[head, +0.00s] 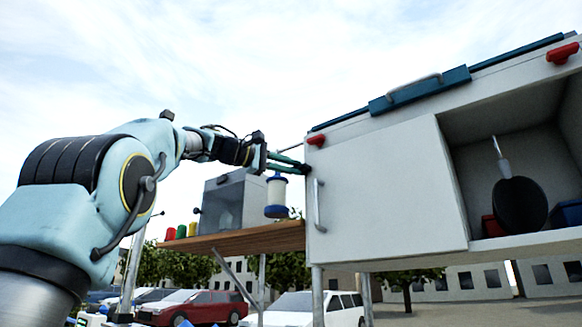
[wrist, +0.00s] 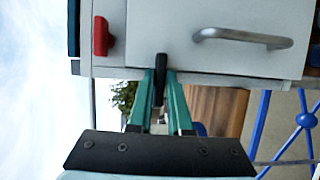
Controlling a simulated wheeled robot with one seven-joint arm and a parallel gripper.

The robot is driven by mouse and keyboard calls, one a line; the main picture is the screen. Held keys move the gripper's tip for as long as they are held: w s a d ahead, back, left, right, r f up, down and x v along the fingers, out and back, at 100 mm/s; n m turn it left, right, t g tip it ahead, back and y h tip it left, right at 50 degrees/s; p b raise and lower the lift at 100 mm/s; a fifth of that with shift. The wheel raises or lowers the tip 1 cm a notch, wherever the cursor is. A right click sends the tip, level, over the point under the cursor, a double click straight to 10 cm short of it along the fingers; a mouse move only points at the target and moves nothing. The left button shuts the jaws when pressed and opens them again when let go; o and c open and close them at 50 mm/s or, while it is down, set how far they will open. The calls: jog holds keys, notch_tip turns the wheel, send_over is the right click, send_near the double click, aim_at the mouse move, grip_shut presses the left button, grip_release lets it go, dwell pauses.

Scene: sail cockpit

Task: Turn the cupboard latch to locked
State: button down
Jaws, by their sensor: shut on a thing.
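The white cupboard (head: 385,190) has a closed-looking pale door with a metal bar handle (head: 317,205); the handle also shows in the wrist view (wrist: 242,37). A small black latch (wrist: 160,66) sits at the door's edge. My gripper (wrist: 160,82) has its two green fingers shut on the latch, one on each side of it. In the head view my gripper (head: 301,167) reaches the cupboard's left edge, above the handle. The latch is too small and covered there to make out its angle.
A wooden shelf (head: 245,240) adjoins on the left, with a blue-and-white lantern (head: 276,195) near my gripper.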

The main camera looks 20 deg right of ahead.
jog(key=c, duration=0.8)
grip_release()
jog(key=shift+c, duration=0.2)
jog(key=shift+a, duration=0.1)
jog(key=s+a+b, duration=0.1)
jog(key=a+b, duration=0.2)
jog(key=a, duration=0.7)
jog(key=shift+s+a, duration=0.15)
jog(key=shift+a, duration=0.1)
